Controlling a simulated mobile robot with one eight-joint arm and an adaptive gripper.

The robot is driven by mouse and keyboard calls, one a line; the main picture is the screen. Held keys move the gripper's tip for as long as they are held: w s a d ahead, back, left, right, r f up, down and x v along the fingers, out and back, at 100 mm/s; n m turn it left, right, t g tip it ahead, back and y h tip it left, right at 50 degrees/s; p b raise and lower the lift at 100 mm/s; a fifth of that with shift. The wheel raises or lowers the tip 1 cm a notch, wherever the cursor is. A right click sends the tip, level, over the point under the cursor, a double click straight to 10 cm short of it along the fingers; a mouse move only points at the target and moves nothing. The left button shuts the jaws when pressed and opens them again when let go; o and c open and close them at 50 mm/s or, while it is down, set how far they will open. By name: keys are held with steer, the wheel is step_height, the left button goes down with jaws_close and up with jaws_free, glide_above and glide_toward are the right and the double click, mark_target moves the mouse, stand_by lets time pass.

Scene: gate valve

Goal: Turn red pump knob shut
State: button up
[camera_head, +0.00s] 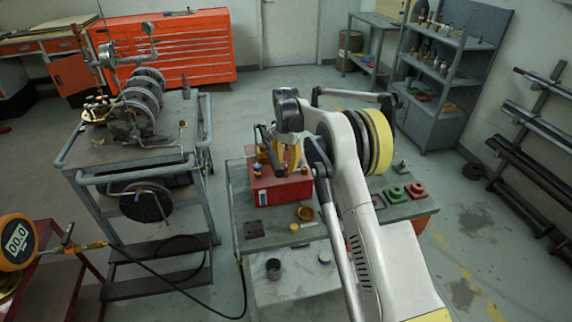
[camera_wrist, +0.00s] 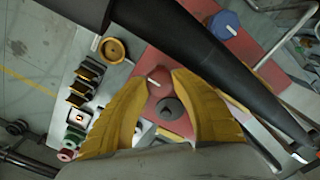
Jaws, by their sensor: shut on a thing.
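The red pump box (camera_head: 280,188) sits on the middle bench; its flat red top (camera_wrist: 190,58) fills much of the wrist view. The red knob (camera_wrist: 158,80), with a short white mark, is between the two yellow fingertips of my gripper (camera_wrist: 160,77). My gripper is shut on it from both sides. In the head view my gripper (camera_head: 289,157) is over the box, and my wrist and arm hide the knob. A dark round part (camera_wrist: 170,109) lies between the fingers, nearer the palm.
A blue knob (camera_wrist: 222,25) with a white mark is near the pump's other end. A brass-coloured cup (camera_wrist: 111,49) stands beside the box. Green and red flanged parts (camera_head: 396,194) lie at the bench's right. A grey cart with machinery (camera_head: 140,110) stands at left.

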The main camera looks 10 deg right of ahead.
mark_target(286, 164)
stand_by(0.4)
steer(key=o, duration=1.2)
step_height(286, 164, up, 12)
